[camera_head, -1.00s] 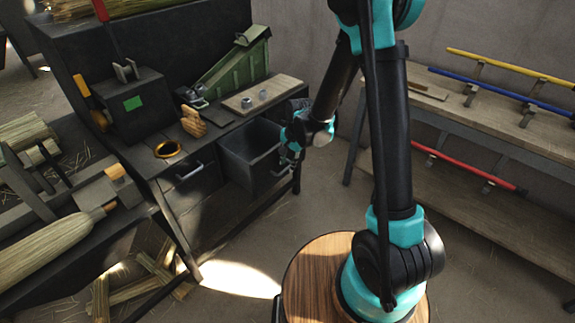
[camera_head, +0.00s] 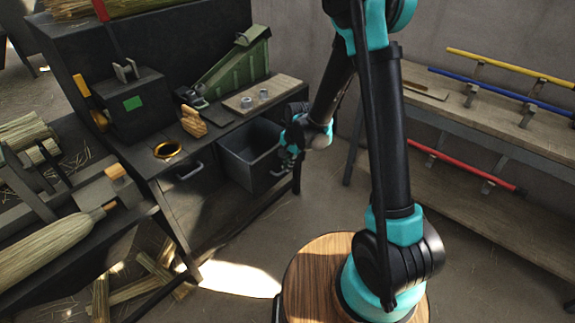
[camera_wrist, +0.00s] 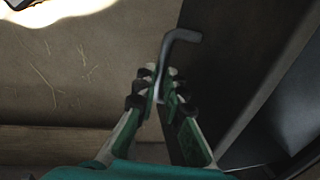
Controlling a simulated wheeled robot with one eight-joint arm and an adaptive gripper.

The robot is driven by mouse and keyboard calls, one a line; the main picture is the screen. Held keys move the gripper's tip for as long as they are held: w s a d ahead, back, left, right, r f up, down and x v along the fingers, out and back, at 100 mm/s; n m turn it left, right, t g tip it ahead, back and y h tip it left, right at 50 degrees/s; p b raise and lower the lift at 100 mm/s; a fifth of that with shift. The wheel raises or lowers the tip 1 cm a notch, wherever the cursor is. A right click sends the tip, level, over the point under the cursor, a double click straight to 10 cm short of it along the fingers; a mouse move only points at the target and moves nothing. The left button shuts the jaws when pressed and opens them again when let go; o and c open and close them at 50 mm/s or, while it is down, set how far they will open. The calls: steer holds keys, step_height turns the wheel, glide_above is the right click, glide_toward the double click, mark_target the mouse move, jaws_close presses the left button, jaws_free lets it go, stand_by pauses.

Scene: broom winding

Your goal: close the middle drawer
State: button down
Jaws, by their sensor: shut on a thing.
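The open drawer (camera_head: 240,170) is a dark grey box pulled out from under the workbench, right of a shut drawer. Its inside looks empty. In the wrist view its front panel (camera_wrist: 228,70) runs along the right, with the drawer's interior beyond it. A bent grey metal handle (camera_wrist: 183,37) stands off the front. My gripper (camera_wrist: 160,88) is shut on this handle, one finger on each side. In the head view my gripper (camera_head: 289,158) is small and dark at the right side of the drawer front, and the handle there is mostly hidden by it.
The shut drawer (camera_head: 188,178) has its own handle. On the workbench are a brass ring (camera_head: 168,149), a green sloped box (camera_head: 235,70) and a board (camera_head: 262,95). A rack (camera_head: 500,130) with coloured rods stands right. Open floor lies in front.

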steer(key=shift+a, duration=0.1)
steer(key=w+a, duration=1.2)
steer(key=a, duration=0.4)
steer(key=shift+w, duration=0.3)
steer(key=shift+r, duration=0.1)
steer(key=c, duration=1.6)
jaws_free()
step_height(320, 180, up, 12)
steer(key=s+d, duration=0.1)
steer(key=d, duration=0.1)
steer(key=shift+s+f, duration=0.2)
steer(key=shift+s, duration=0.05)
